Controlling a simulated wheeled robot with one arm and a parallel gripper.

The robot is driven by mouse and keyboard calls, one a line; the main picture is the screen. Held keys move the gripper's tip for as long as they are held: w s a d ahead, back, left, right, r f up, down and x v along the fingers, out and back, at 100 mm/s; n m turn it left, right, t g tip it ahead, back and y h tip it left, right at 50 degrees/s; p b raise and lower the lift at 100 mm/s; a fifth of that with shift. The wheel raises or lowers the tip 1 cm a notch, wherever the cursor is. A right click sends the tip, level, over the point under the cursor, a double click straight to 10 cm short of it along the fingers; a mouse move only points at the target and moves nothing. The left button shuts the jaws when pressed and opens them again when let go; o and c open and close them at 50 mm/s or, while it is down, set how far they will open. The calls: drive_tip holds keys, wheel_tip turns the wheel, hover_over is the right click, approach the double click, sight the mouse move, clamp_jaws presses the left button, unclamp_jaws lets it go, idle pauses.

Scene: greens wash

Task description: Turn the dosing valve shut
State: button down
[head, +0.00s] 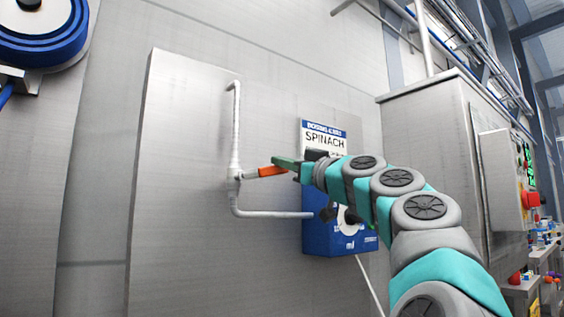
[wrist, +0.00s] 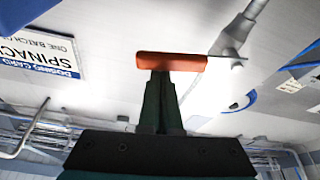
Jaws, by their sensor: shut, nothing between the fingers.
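The dosing valve (head: 235,175) sits on a thin white pipe fixed to a steel panel. Its lever has an orange grip (head: 271,171) and points right, roughly level and across the vertical pipe run. In the wrist view the orange grip (wrist: 170,62) lies crosswise just beyond my fingertips, with the valve and pipe (wrist: 238,30) at upper right. My gripper (head: 284,162) is shut and empty, its green fingertips at the grip's free end. The fingertips look touching or very close to it; I cannot tell which.
A blue dosing box (head: 318,237) with a "SPINACH" card (head: 325,140) is behind my arm, partly hidden. A blue hose reel (head: 40,35) hangs upper left. A steel cabinet (head: 440,150) with a red button (head: 531,200) stands right. The panel left of the pipe is clear.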

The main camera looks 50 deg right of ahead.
drive_tip(key=shift+s+d+f+m+g+h+b, duration=0.1)
drive_tip(key=shift+f+m+g+h+b, duration=0.1)
drive_tip(key=shift+f+m+h, duration=0.5)
drive_tip(key=shift+d+f+m+g+h+b, duration=0.1)
drive_tip(key=shift+f+m+h+b, duration=0.15)
drive_tip(key=shift+m, duration=0.85)
wheel_tip(320, 180, up, 4)
drive_tip(key=p, duration=0.3)
drive_tip(key=b+v, duration=0.2)
drive_tip(key=v, duration=0.8)
drive_tip(key=shift+d+b, duration=0.15)
drive_tip(key=shift+b, duration=0.25)
drive_tip(key=shift+f, duration=0.1)
